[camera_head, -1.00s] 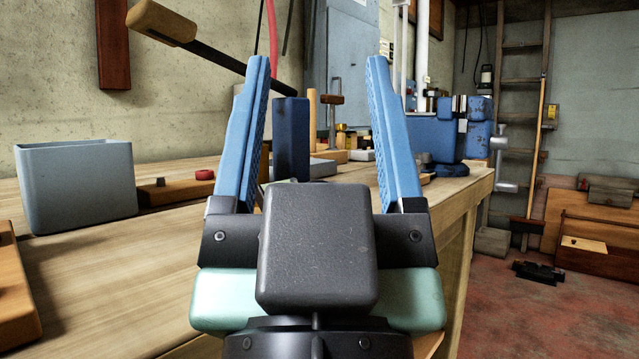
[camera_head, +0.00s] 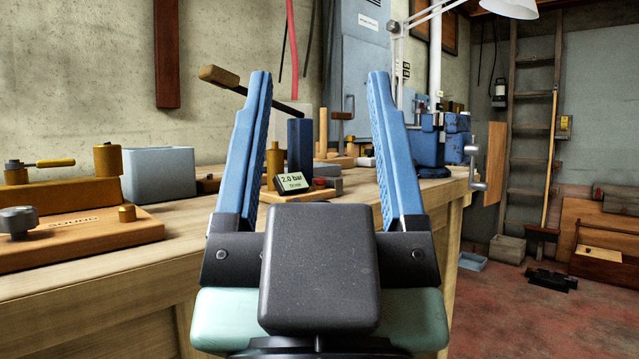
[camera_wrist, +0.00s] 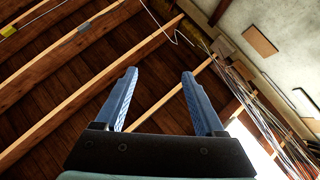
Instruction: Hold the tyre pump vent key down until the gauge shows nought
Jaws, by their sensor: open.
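The tyre pump stands on the bench, seen between and beyond my fingers in the head view. It shows a dark blue upright column (camera_head: 300,146) and a long dark lever with a wooden handle (camera_head: 219,76) raised to the left. Its small gauge display (camera_head: 291,181) reads 2.0 bar; the smaller line below is unclear. A small red piece (camera_head: 319,182) sits beside the gauge; I cannot tell whether it is the vent key. My gripper (camera_head: 320,75) is open and empty, nearer than the pump and apart from it. The wrist view shows the open fingers (camera_wrist: 159,74) against ceiling joists.
A board with brass and metal fittings (camera_head: 80,236) lies at the bench's left front, with a grey-blue box (camera_head: 158,175) behind it. A blue vice (camera_head: 438,140) stands at the bench's far end. A lamp (camera_head: 510,8) hangs upper right. Floor right of the bench is partly open.

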